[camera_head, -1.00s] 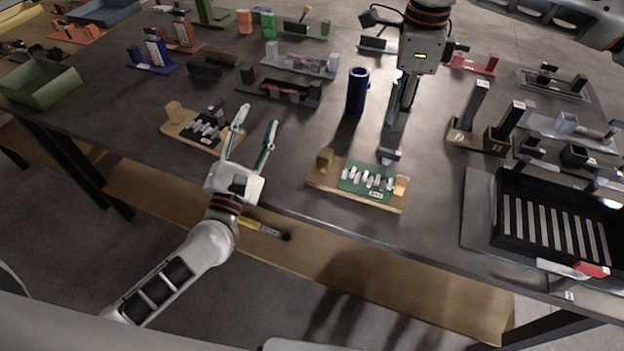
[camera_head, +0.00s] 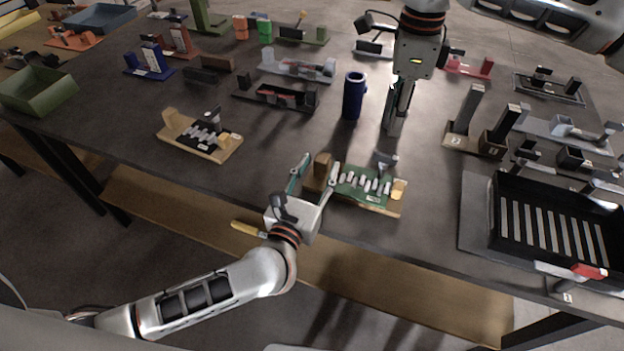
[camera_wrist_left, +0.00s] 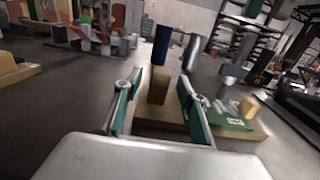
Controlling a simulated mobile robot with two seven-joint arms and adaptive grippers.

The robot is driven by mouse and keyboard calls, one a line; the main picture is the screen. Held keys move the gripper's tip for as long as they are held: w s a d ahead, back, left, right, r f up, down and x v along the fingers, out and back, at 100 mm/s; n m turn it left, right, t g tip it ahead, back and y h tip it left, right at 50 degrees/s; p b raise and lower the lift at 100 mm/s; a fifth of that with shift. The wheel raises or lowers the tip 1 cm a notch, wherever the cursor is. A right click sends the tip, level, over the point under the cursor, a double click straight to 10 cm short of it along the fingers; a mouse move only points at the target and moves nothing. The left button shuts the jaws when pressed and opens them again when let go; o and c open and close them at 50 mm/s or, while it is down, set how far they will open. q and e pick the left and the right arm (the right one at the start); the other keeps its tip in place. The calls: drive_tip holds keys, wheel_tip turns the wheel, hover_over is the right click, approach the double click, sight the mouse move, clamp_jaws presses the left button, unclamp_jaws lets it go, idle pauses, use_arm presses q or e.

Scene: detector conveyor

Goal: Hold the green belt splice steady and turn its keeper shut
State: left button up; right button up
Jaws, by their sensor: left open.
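The green belt splice (camera_head: 362,185) lies on a wooden board near the table's front edge, with several pale clips across it and wooden blocks at both ends. A small grey upright piece, perhaps its keeper (camera_head: 386,160), stands at its back right edge. My left gripper (camera_head: 318,174) is open at the board's left end. In the left wrist view, the brown left end block (camera_wrist_left: 158,85) shows between the spread fingers, apart from both; the green belt (camera_wrist_left: 228,112) is to their right. My right gripper (camera_head: 397,118) points down behind the board; its finger gap cannot be made out.
A dark blue cylinder (camera_head: 354,96) stands behind the splice. A similar board with a black belt (camera_head: 200,138) lies to the left. A black slatted tray (camera_head: 555,225) and upright block fixtures (camera_head: 475,125) are at the right. Bare table lies between the two boards.

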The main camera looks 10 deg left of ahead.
sight(386, 155)
use_arm(q)
drive_tip(key=shift+x, duration=1.4)
drive_tip(key=shift+c, duration=0.3)
clamp_jaws()
use_arm(e)
drive_tip(key=shift+r+m, duration=0.7)
drive_tip(key=shift+r, duration=0.3)
drive_tip(key=shift+c, duration=0.5)
wheel_tip(386, 155, down, 12)
drive_tip(key=shift+r, duration=0.1)
clamp_jaws()
